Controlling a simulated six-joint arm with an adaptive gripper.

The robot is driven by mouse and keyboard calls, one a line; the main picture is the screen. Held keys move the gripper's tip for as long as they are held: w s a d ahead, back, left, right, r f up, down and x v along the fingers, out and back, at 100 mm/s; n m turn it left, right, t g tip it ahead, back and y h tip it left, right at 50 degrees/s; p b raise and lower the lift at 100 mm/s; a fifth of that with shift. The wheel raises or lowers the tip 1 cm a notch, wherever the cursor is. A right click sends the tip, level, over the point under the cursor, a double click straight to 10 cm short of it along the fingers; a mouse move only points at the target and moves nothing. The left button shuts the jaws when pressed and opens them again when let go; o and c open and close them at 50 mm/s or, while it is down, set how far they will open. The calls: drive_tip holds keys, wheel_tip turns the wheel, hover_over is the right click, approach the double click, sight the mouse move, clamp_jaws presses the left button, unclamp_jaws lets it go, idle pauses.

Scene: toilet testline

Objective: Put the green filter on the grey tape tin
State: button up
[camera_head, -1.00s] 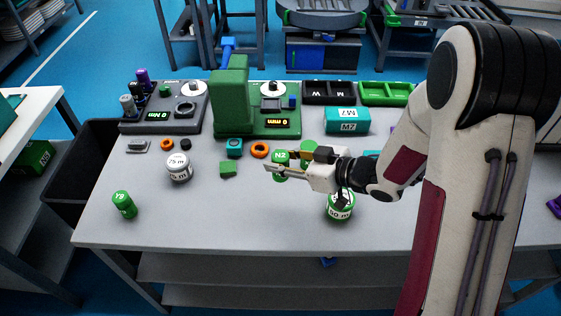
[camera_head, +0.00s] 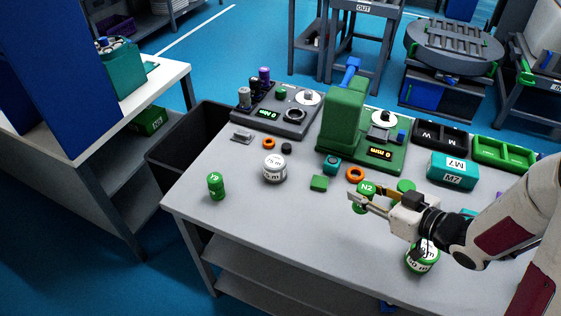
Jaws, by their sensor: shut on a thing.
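My gripper (camera_head: 356,200) is over the middle of the bench with its fingers pointing left. It is shut on a green canister marked N2 (camera_head: 367,188), whose lower part is partly hidden by the fingers. The grey tape tin (camera_head: 275,168), a round light tin with a grey "75 m" label, stands upright to the left, apart from the gripper. A second green canister marked Y9 (camera_head: 216,186) stands farther left. The frames do not clearly show the canister's height above the bench.
A green-labelled tin (camera_head: 422,259) stands just below my wrist. An orange ring (camera_head: 356,174) and a teal block (camera_head: 332,164) lie behind the fingers. The green press (camera_head: 343,120) rises behind them. Bare bench lies in front of the grey tin.

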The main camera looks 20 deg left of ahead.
drive_tip(key=w+a+r+n+g+y, duration=0.1)
drive_tip(key=a+r, duration=0.1)
drive_tip(key=a, duration=0.9)
drive_tip(key=w+a+r+n+g, duration=0.1)
drive_tip(key=a, duration=1.1)
drive_tip(key=w+a+r+m+t+h, duration=0.1)
drive_tip(key=w+a+r+m+t, duration=0.1)
drive_tip(key=w, duration=0.5)
drive_tip(key=shift+a+r+m+t, duration=0.4)
drive_tip(key=shift+a+r, duration=0.5)
drive_tip(key=shift+a, duration=0.45)
wheel_tip(320, 180, down, 6)
drive_tip(key=shift+f, duration=0.2)
